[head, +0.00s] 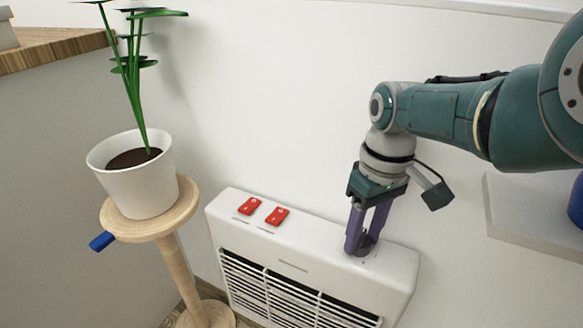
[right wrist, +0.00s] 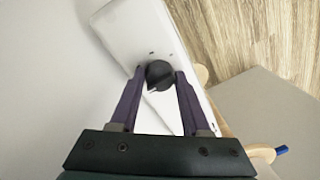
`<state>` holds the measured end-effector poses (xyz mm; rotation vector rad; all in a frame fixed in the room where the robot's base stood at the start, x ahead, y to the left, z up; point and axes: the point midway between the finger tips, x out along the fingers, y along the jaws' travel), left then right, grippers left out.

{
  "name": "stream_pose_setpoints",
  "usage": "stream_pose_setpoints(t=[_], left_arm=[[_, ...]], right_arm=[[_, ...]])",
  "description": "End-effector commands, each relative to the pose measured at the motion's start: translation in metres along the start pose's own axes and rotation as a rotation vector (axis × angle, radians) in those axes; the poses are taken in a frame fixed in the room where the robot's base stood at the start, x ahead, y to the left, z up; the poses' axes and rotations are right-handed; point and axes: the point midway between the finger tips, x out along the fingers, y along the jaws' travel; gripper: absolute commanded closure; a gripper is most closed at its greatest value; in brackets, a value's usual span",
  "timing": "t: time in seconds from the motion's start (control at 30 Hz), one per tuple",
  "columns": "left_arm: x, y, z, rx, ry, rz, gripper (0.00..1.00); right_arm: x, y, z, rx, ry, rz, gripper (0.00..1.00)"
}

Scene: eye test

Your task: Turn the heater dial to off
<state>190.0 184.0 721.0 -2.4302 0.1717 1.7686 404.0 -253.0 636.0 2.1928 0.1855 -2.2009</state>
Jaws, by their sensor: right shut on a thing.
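A white heater (head: 308,246) stands against the wall, with a dark slatted grille on its front. Its black dial (right wrist: 160,75) shows between my right gripper's fingertips in the right wrist view, with a small white mark at its edge. In the head view the fingers mostly hide the dial. My right gripper (head: 361,247) points down on the right end of the heater's top and is shut on the dial; it also shows in the right wrist view (right wrist: 158,78). I cannot read the dial's setting. My left gripper is not in view.
Two red switches (head: 263,211) sit on the heater's top left. A potted plant (head: 140,185) stands on a round wooden stand (head: 180,222) left of the heater, with a blue object (head: 102,241) at its edge. A wooden counter (head: 50,48) is at upper left.

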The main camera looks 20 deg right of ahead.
Motion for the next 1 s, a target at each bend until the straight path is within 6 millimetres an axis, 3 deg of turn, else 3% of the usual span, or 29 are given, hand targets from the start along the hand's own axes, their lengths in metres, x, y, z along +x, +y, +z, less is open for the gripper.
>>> stream_pose_setpoints(t=[0.4,0.43,0.7,1.0], left_arm=[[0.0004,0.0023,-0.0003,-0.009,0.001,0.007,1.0],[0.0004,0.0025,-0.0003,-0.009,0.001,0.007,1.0],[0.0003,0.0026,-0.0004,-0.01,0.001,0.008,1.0],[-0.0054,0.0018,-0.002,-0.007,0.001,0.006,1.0]], right_arm=[[0.001,0.0006,0.0003,-0.008,0.0,0.002,1.0],[0.001,0.0006,0.0003,-0.008,0.0,0.002,0.52],[0.0006,0.0003,0.0002,-0.007,0.0,0.001,0.24],[-0.006,0.0001,-0.0001,-0.006,0.0,0.001,0.24]])
